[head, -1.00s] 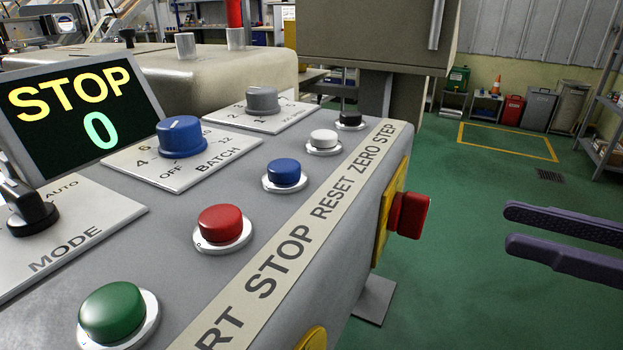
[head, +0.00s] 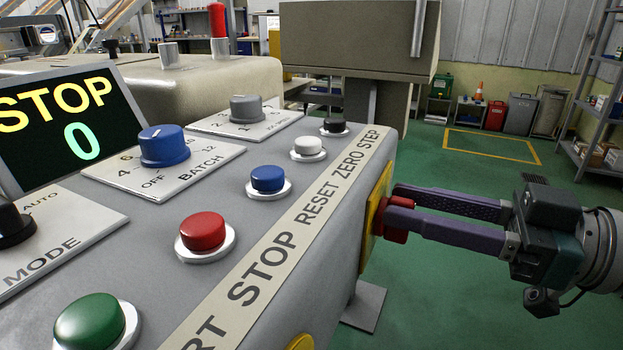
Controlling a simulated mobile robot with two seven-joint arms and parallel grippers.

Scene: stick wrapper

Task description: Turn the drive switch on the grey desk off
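The red switch handle (head: 397,236) sits on a yellow plate (head: 374,212) on the right side face of the grey desk (head: 345,245). No lettering on this switch is readable. My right gripper (head: 392,206) comes in from the right, with its two purple fingers apart and their tips at the red handle. One finger is on the far side and one on the near side, and red shows between them. The near finger hides part of the handle, and firm contact cannot be made out. My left gripper is out of view.
The desk top carries a green button (head: 90,320), a red button (head: 203,232), a blue button (head: 268,179), a blue batch knob (head: 164,146) and a display (head: 75,120) reading STOP 0. Another yellow part (head: 301,342) shows low on the side. Green floor (head: 470,305) is free at right.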

